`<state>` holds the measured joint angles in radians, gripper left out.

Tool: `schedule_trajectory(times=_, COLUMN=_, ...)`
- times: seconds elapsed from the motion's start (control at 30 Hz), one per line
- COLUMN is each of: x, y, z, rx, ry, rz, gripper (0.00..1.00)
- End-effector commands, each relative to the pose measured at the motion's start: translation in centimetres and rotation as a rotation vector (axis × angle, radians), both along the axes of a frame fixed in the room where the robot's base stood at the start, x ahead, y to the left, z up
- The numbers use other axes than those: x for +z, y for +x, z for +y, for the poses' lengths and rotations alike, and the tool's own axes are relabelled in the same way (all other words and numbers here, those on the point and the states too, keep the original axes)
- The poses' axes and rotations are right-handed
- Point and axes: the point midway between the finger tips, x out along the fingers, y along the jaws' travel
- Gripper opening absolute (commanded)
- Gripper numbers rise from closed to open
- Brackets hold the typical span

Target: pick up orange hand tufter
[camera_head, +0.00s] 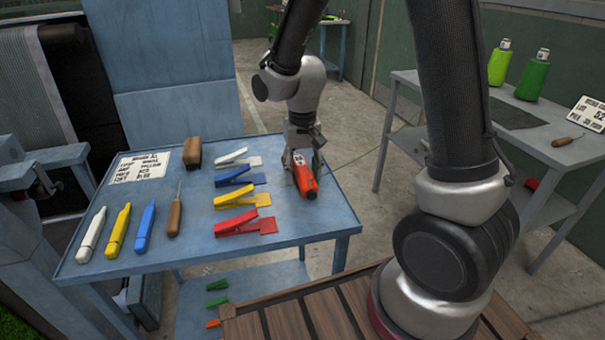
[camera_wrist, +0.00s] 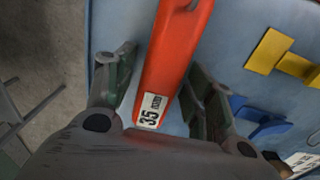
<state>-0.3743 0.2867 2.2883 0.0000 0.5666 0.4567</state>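The orange hand tufter (camera_head: 306,181) lies at the right part of the blue table, with a cord running off to the right. In the wrist view its orange body (camera_wrist: 176,50) runs between my fingers, with a white "35" label near the palm. My gripper (camera_head: 303,148) is over the tufter's far end, pointing down. In the wrist view my gripper (camera_wrist: 163,68) is open, one finger on each side of the body. A gap shows on the left; the right finger is very close, and I cannot tell whether it touches.
Left of the tufter on the blue table (camera_head: 305,225) lie white, blue, yellow (camera_head: 235,198) and red (camera_head: 244,222) clip-like tools. Further left are a brown block (camera_head: 192,152), an awl (camera_head: 175,215), several marker-like tools and a sign (camera_head: 139,167). A side table (camera_head: 500,118) holds green bottles.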

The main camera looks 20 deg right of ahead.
Motion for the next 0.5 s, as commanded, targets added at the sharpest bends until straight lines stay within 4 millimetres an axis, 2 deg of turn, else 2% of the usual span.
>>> schedule_trajectory(times=0.03, x=0.01, y=0.0, z=0.0, rx=0.0, ry=0.0, rz=0.0, gripper=0.39)
schedule_trajectory(times=0.23, x=0.02, y=0.01, z=0.0, rx=0.0, ry=0.0, rz=0.0, gripper=0.02)
schedule_trajectory(times=0.27, x=0.03, y=0.01, z=0.0, rx=0.0, ry=0.0, rz=0.0, gripper=0.0)
schedule_trajectory(times=0.5, x=0.25, y=0.05, z=0.02, rx=0.0, ry=0.001, rz=-0.001, gripper=0.0)
